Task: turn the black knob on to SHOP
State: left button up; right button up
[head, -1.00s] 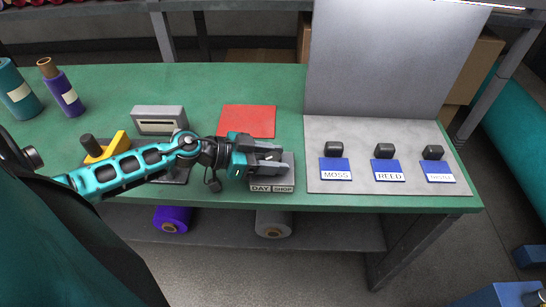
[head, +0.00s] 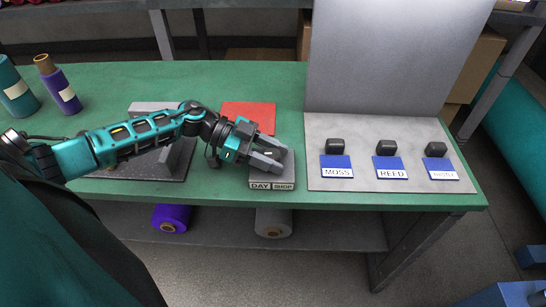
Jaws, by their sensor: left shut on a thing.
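A small grey box (head: 258,172) stands near the front edge of the green table, with the labels DAY (head: 260,186) on the left and SHOP (head: 284,186) on the right of its front face. My left gripper (head: 273,160) is over the top of this box, its grey fingers pointing right and slightly toward the front. It is shut on the black knob, which the fingers almost wholly hide, so I cannot read which label the knob points to. My right gripper is not in view.
Right of the box, a grey panel (head: 320,125) carries three black blocks with blue labels MOSS (head: 338,172), REED (head: 391,173) and a blurred third (head: 441,174). A red sheet (head: 250,115) lies behind the gripper. My arm partly covers a dark base (head: 178,165) on the left.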

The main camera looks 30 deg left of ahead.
pick_arm(q)
jog(key=m+g+b, duration=0.1)
jog(key=m+g, duration=0.1)
jog(key=g, duration=0.1)
jog(key=shift+w+f+m+h+b, duration=0.1)
jog(key=shift+m+h+b, duration=0.2)
jog(key=shift+m+b, duration=0.1)
jog(key=shift+m+g+b, duration=0.5)
jog(key=shift+m+g, duration=0.1)
jog(key=shift+g, duration=0.2)
jog(key=shift+m+g+b, duration=0.35)
jog(key=shift+m+g, duration=0.15)
jog(key=shift+g, duration=0.1)
jog(key=shift+m+g, duration=0.4)
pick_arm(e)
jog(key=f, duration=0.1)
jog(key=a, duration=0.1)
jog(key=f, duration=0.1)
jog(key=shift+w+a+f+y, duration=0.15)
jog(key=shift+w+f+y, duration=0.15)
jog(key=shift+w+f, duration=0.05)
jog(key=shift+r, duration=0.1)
pick_arm(q)
jog(key=o, duration=1)
